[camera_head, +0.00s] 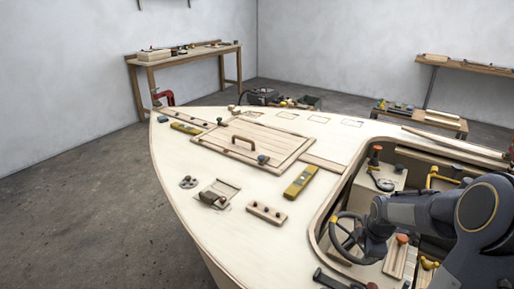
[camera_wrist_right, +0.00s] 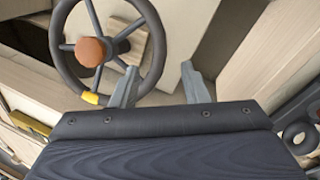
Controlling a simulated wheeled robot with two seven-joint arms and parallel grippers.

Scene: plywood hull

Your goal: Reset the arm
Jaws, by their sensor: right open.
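My right arm comes in from the right in the head view and reaches over the cockpit opening of the plywood hull (camera_head: 240,225). Its hand is beside the dark steering wheel (camera_head: 338,231), and the fingertips are hard to make out there. In the right wrist view my right gripper (camera_wrist_right: 160,80) shows two grey fingers spread apart with nothing between them. The steering wheel (camera_wrist_right: 59,58), with a brown knob at its hub and a yellow mark on its rim, lies just left of the fingers. My left gripper is not in view.
The deck holds a hatch panel (camera_head: 250,142) with a handle, a yellow level (camera_head: 300,182), a small block with knobs (camera_head: 267,213) and a latch-like fitting (camera_head: 215,194). Cockpit walls surround the right hand closely. Workbenches (camera_head: 190,54) stand by the walls. The floor at left is clear.

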